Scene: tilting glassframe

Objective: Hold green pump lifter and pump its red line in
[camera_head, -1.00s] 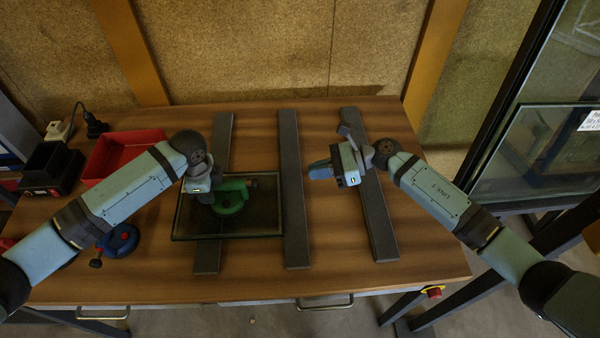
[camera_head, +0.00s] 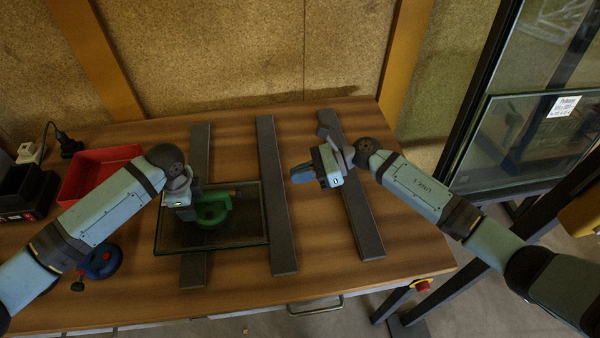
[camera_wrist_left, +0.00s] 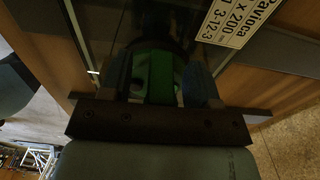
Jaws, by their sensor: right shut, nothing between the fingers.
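The green pump lifter (camera_head: 213,210) stands on a dark glass pane (camera_head: 240,236) that lies across dark rails on the table. Its red line is too small to make out. My left gripper (camera_head: 184,207) is at the left side of the lifter. In the left wrist view the lifter's green part (camera_wrist_left: 156,76) lies between my left fingers, and I cannot tell whether they press on it. My right gripper (camera_head: 303,173) is shut and empty, pointing left above the table between the middle and right rails.
Dark rails (camera_head: 276,200) lie along the wooden table (camera_head: 330,265). A red bin (camera_head: 95,172) and a black charger (camera_head: 28,188) are at the left. A blue round lifter (camera_head: 101,262) lies near the front left. A framed glass panel (camera_head: 520,140) stands at the right.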

